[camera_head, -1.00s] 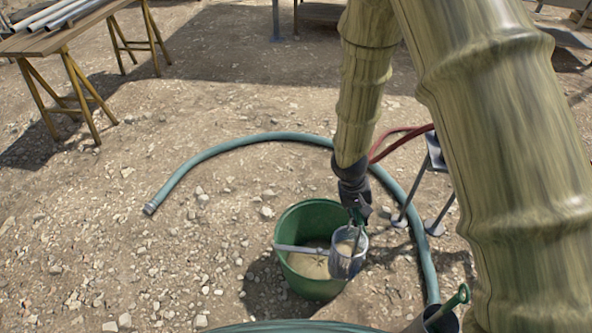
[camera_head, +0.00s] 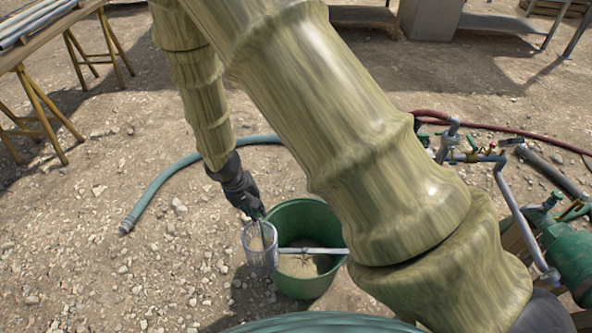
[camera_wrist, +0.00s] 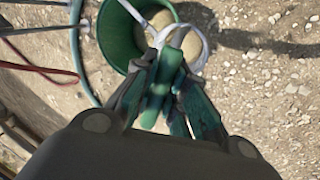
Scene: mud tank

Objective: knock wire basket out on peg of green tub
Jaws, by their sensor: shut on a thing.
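The wire basket (camera_head: 260,247), a grey mesh cup with some beige matter showing in it, hangs upright below my gripper (camera_head: 257,212) at the left rim of the green tub (camera_head: 306,286). My gripper is shut on the basket's green handle (camera_wrist: 161,88). A grey bar, seemingly the peg (camera_head: 320,251), runs across the tub's top, with beige matter in the tub below it. The basket's right side is close to the bar's left end; I cannot tell if they touch. The wrist view also shows the tub (camera_wrist: 117,40) and the basket's pale rim (camera_wrist: 190,30).
A teal hose (camera_head: 165,183) curves over the stony ground behind the tub. Pipework with taps (camera_head: 478,157) and a green machine (camera_head: 565,245) stand at right. A trestle table (camera_head: 45,42) with pipes is at far left. The ground left of the tub is open.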

